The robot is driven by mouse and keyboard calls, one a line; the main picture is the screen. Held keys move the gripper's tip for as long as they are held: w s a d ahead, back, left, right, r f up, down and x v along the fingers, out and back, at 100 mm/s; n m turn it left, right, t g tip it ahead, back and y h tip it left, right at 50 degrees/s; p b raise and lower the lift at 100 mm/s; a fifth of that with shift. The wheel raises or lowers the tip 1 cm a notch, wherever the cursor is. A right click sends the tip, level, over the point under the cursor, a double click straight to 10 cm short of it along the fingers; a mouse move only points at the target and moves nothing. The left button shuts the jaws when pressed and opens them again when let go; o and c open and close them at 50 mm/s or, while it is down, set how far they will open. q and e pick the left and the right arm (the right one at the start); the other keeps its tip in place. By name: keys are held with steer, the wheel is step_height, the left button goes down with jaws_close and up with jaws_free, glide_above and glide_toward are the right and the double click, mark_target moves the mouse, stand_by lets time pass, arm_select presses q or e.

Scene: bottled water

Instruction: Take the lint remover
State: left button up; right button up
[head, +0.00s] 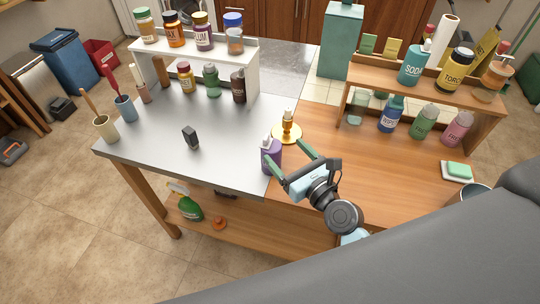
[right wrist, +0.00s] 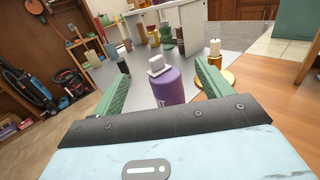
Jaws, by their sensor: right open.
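A purple bottle (head: 271,157) with a white top stands at the seam between the metal and wooden halves of the worktop. No label readable here says lint remover, so I cannot tell for sure which thing it is. My right gripper (head: 287,153) is open at the bottle. In the right wrist view the purple bottle (right wrist: 168,87) appears upright between the two green fingers, with visible gaps on both sides. My left gripper is not in view.
A small dark block (head: 190,137) sits on the metal top. Bottles stand on a white shelf (head: 240,72) at the back left and a wooden shelf (head: 430,88) at the right.

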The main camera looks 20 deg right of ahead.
mark_target(277, 163)
step_height(277, 163, down, 9)
steer(key=b, duration=0.3)
steer(key=shift+r+b, duration=0.2)
steer(key=shift+b, duration=0.2)
steer(key=shift+w+a+r, duration=0.1)
steer(key=shift+w+r, duration=0.1)
steer(key=shift+w, duration=0.05)
steer(key=shift+w+a+r, duration=0.1)
steer(key=shift+w+a, duration=0.05)
steer(key=shift+w, duration=0.4)
steer(key=x, duration=0.4)
steer(key=shift+w+a+p, duration=0.1)
steer(key=shift+w+p, duration=0.3)
steer(key=shift+w+a, duration=0.1)
steer(key=shift+w, duration=0.25)
steer(key=shift+w+a, duration=0.1)
steer(key=shift+w, duration=0.05)
steer(key=c, duration=1)
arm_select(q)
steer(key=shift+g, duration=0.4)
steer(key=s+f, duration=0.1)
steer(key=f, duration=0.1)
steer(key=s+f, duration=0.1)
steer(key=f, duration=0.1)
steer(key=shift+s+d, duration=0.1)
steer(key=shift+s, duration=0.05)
arm_select(e)
steer(key=shift+c, duration=0.7)
